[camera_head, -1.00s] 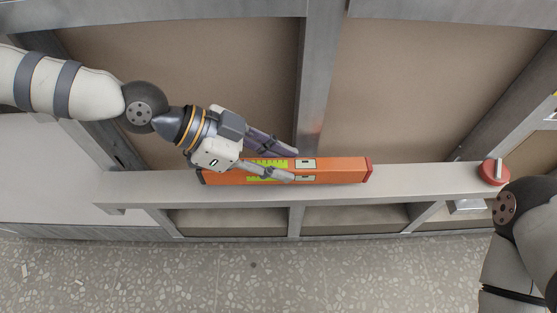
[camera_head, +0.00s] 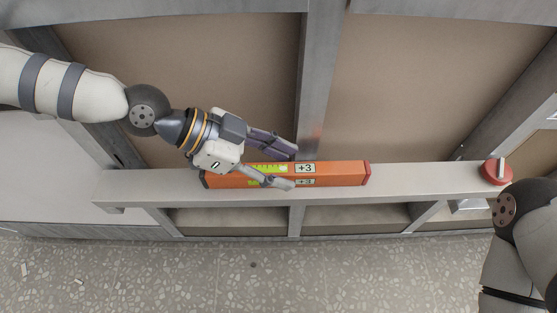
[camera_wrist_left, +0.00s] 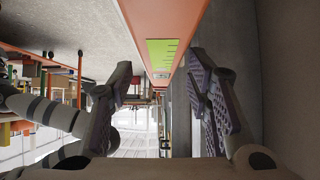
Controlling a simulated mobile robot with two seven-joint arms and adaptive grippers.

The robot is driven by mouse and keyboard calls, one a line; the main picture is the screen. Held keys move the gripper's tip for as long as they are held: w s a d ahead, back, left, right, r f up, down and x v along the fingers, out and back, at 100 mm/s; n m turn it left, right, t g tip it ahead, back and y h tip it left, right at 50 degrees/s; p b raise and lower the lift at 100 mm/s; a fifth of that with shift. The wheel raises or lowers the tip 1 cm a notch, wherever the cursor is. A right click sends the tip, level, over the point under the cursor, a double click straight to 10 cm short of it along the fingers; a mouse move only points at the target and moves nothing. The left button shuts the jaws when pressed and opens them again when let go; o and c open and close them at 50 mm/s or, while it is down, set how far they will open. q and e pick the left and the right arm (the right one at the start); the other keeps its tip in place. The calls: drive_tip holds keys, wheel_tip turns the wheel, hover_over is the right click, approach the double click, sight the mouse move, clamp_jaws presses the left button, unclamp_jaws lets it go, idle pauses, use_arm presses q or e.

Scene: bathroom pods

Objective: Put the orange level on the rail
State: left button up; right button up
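The orange level (camera_head: 335,173) lies lengthwise along the light grey rail (camera_head: 430,181) in the head view. It has a yellow-green scale, red end caps and labels reading "+3". My left gripper (camera_head: 295,168) is open at the level's left half, one finger at the far side and one over the near side. In the left wrist view, the level (camera_wrist_left: 172,22) runs between the spread fingers (camera_wrist_left: 160,65), with gaps visible on both sides. My right arm shows at the right edge of the head view, but its gripper is out of view.
A red round object (camera_head: 496,172) sits at the rail's right end. Grey upright posts (camera_head: 318,80) and brown panels (camera_head: 420,80) stand behind the rail. Open bays (camera_head: 355,218) lie below it, above a speckled floor (camera_head: 300,270).

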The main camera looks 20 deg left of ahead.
use_arm(q)
drive_tip(key=shift+r, duration=0.1)
drive_tip(key=shift+r, duration=0.35)
drive_tip(key=p+v, duration=0.1)
drive_tip(key=v, duration=1.1)
drive_tip(key=shift+r+p, duration=0.2)
drive_tip(key=shift+p, duration=0.15)
